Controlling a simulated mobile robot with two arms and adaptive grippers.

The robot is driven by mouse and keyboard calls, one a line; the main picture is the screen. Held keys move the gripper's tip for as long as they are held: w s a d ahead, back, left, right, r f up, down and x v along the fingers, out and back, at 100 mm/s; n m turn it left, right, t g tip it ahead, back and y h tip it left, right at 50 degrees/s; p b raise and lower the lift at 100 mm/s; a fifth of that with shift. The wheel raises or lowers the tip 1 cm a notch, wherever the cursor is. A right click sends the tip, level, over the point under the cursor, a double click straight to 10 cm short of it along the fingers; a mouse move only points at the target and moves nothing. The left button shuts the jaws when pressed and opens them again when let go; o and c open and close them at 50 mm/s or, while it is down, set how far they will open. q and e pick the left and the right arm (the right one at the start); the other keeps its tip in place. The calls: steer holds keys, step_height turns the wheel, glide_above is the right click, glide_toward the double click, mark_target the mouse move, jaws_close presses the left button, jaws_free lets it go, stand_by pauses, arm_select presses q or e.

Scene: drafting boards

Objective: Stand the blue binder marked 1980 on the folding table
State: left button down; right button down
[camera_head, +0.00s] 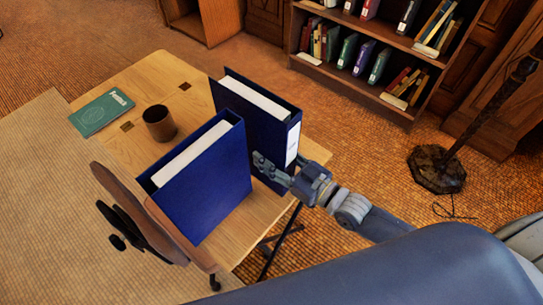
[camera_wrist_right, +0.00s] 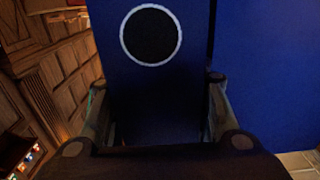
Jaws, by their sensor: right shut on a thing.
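A dark navy-blue binder (camera_head: 262,118) is upright over the right part of the wooden folding table (camera_head: 155,82), with a white label on its spine. The label's writing is too small to read. My right gripper (camera_head: 262,165) is shut on this binder's lower spine. The right wrist view shows the spine with its ringed finger hole (camera_wrist_right: 151,36) between the fingers. The binder's foot is partly hidden, so I cannot tell whether it touches the tabletop. A brighter blue binder (camera_head: 207,185) stands upright in front of it, close beside it. My left gripper is out of view.
A brown cup (camera_head: 159,123) and a green book (camera_head: 101,112) are on the table's left part. A chair (camera_head: 135,210) is against its near-left side. A bookcase (camera_head: 365,45) stands behind, and a dark lamp stand (camera_head: 437,168) stands at right. The table's back corner is clear.

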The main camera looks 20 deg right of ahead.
steer(key=shift+f, duration=0.45)
steer(key=shift+f, duration=0.2)
steer(key=c, duration=0.9)
jaws_free()
steer(key=shift+f, duration=0.1)
steer(key=shift+c, duration=0.2)
steer(key=v, duration=1.2)
steer(key=shift+r+b, duration=0.2)
steer(key=shift+b, duration=0.1)
